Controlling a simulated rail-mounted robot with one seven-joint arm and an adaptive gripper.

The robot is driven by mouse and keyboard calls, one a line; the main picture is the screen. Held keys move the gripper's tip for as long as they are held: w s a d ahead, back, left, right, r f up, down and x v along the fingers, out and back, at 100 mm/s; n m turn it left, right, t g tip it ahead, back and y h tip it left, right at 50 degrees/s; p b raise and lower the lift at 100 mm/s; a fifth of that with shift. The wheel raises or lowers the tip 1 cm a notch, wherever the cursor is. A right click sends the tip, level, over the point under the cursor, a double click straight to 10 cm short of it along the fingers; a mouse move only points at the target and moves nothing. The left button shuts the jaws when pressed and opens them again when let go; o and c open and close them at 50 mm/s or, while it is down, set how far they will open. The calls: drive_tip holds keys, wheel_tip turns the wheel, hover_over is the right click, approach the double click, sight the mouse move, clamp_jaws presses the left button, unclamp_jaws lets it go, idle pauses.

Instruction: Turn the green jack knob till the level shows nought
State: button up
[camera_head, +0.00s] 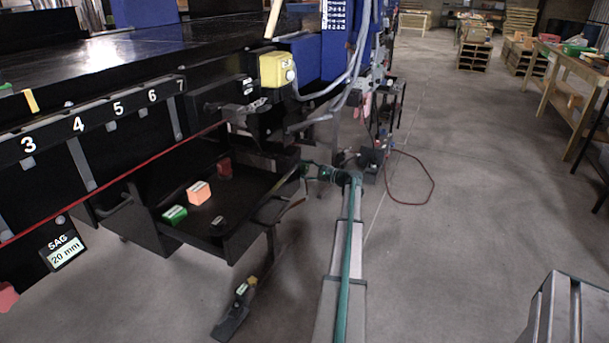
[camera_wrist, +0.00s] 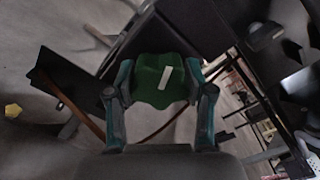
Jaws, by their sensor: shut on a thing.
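The green jack knob (camera_wrist: 158,82) fills the middle of the wrist view, a lobed dark green knob with a white bar mark pointing up and slightly right. My gripper (camera_wrist: 160,90) has its two teal fingers against the knob's left and right sides. In the head view my gripper (camera_head: 311,171) is at the end of my arm, by the right end of the black tray under the conveyor; the knob is too small there to make out clearly. A dark foot (camera_head: 235,318) low in front carries small yellow and pale green parts; I cannot read any level on it.
A sign (camera_head: 62,250) reads SAG 20 mm. A red cord (camera_head: 110,182) runs along the conveyor. Open floor lies right of my arm.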

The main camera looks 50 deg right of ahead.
drive_tip(key=n+b, duration=0.6)
drive_tip(key=n, duration=0.1)
drive_tip(key=shift+f, duration=0.2)
drive_tip(key=n+b, duration=0.3)
drive_tip(key=n, duration=0.1)
drive_tip(key=shift+b, duration=0.3)
drive_tip(key=n+b, duration=0.3)
drive_tip(key=shift+n, duration=0.3)
drive_tip(key=n+b, duration=0.4)
drive_tip(key=shift+n+b, duration=0.3)
drive_tip(key=shift+b, duration=0.1)
drive_tip(key=n+b, duration=0.3)
drive_tip(key=shift+n, duration=0.3)
drive_tip(key=n+b, duration=0.3)
drive_tip(key=shift+r+b, duration=0.1)
drive_tip(key=shift+b, duration=0.3)
drive_tip(key=shift+r+n+b, duration=0.15)
drive_tip(key=shift+n+b, duration=1.1)
drive_tip(key=shift+n, duration=0.45)
